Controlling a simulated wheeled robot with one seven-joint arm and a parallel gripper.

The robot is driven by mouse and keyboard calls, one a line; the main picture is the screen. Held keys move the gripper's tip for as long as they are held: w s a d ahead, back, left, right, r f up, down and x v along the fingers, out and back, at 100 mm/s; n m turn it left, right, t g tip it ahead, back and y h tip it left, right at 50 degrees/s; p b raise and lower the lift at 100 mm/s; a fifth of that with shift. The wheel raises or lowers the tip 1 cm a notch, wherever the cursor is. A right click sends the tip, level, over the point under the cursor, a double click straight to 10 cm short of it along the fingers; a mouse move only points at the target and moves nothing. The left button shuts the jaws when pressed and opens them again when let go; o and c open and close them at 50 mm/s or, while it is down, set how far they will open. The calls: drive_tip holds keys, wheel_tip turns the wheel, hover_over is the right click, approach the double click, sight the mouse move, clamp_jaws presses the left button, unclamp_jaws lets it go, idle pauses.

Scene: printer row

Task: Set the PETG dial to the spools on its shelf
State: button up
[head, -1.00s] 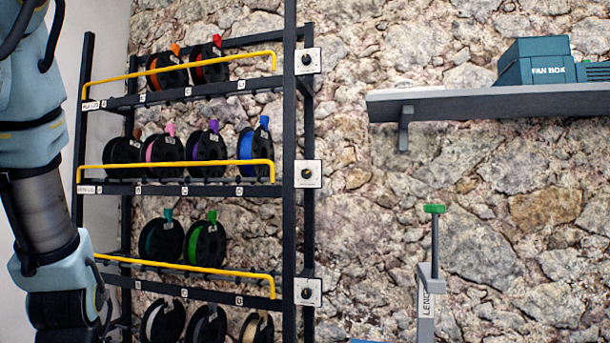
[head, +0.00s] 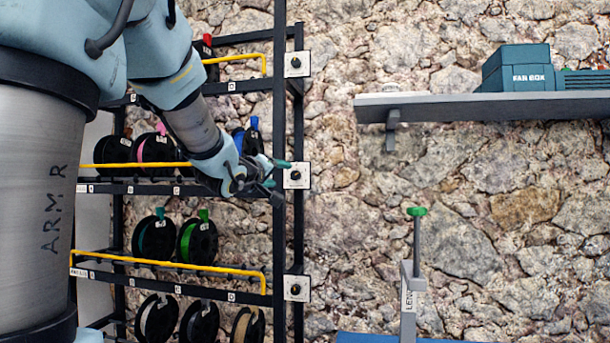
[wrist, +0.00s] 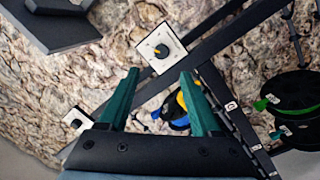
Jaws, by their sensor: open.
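Three dials on white plates sit on the rack's right post: a top dial (head: 297,63), a middle dial (head: 295,175) and a bottom dial (head: 297,288). I cannot read which is PETG. My gripper (head: 277,174) is open and empty close to the middle dial. In the wrist view, a dial (wrist: 160,51) with an orange mark on its knob lies just ahead of my open fingertips (wrist: 159,76), apart from them. The middle shelf (head: 140,188) holds a pink-tabbed spool (head: 155,150), a dark one (head: 111,156) and a blue-tabbed one (head: 252,140); my arm hides part of the row.
Yellow bars (head: 170,263) run along the shelf fronts. The lower shelf holds a teal-tabbed spool (head: 154,237) and a green-tabbed one (head: 197,240). A grey wall shelf (head: 440,106) carries a fan box (head: 518,69). A green-topped post (head: 416,235) stands at right. Space right of the dials is open.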

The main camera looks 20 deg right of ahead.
sight(295, 176)
drive_tip(key=p+x, duration=0.2)
drive_tip(key=x, duration=0.8)
drive_tip(key=shift+w+f, duration=0.15)
drive_tip(key=shift+w, duration=0.1)
drive_tip(key=shift+c, duration=0.2)
clamp_jaws()
